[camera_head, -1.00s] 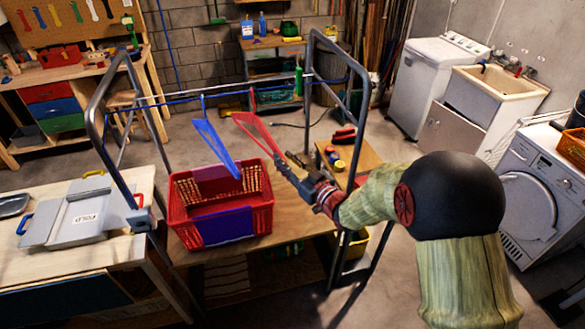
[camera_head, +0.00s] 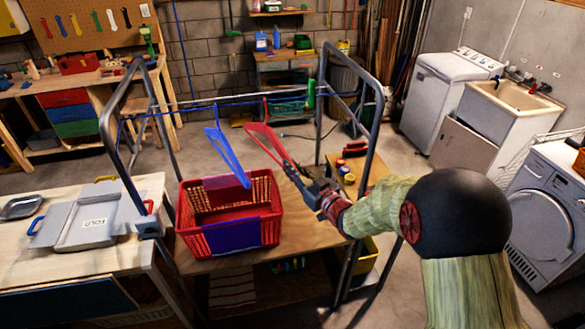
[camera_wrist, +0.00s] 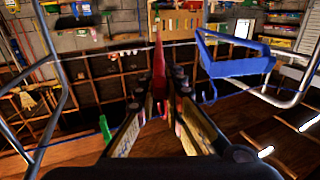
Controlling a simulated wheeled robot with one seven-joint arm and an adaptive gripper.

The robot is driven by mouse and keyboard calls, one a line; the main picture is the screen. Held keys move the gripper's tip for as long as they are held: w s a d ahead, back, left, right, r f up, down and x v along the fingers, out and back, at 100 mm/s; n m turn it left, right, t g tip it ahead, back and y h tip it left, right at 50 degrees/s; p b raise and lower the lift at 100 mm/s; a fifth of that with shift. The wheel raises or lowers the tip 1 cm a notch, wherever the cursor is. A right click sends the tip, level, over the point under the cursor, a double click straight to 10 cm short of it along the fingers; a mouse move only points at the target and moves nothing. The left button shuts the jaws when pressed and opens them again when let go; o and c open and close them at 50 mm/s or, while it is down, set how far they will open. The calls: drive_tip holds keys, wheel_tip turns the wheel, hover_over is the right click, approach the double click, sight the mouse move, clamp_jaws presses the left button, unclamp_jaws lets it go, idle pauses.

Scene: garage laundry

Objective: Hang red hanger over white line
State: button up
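The red hanger (camera_head: 265,143) is held in my gripper (camera_head: 309,184), tilted, with its hook end up near the rack's lines. In the wrist view the red hanger (camera_wrist: 158,75) shows edge-on between the closed-in fingers (camera_wrist: 160,108). A pale line (camera_wrist: 110,48) crosses behind it there; I cannot tell whether the hook touches it. In the head view the thin lines (camera_head: 180,105) run close together between the rack's side frames. A blue hanger (camera_head: 226,158) hangs left of the red one; it also shows in the wrist view (camera_wrist: 235,66).
The metal rack's frames (camera_head: 371,130) stand on both sides. A red basket (camera_head: 185,222) sits on the wooden table below the hangers. A folding board (camera_head: 95,220) lies on the left table. A washer (camera_head: 545,215) and a sink (camera_head: 500,105) stand right.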

clamp_jaws()
drive_tip(key=shift+r, duration=0.1)
drive_tip(key=shift+r+p, duration=0.95)
drive_tip(key=shift+r, duration=1.3)
drive_tip(key=shift+f, duration=0.15)
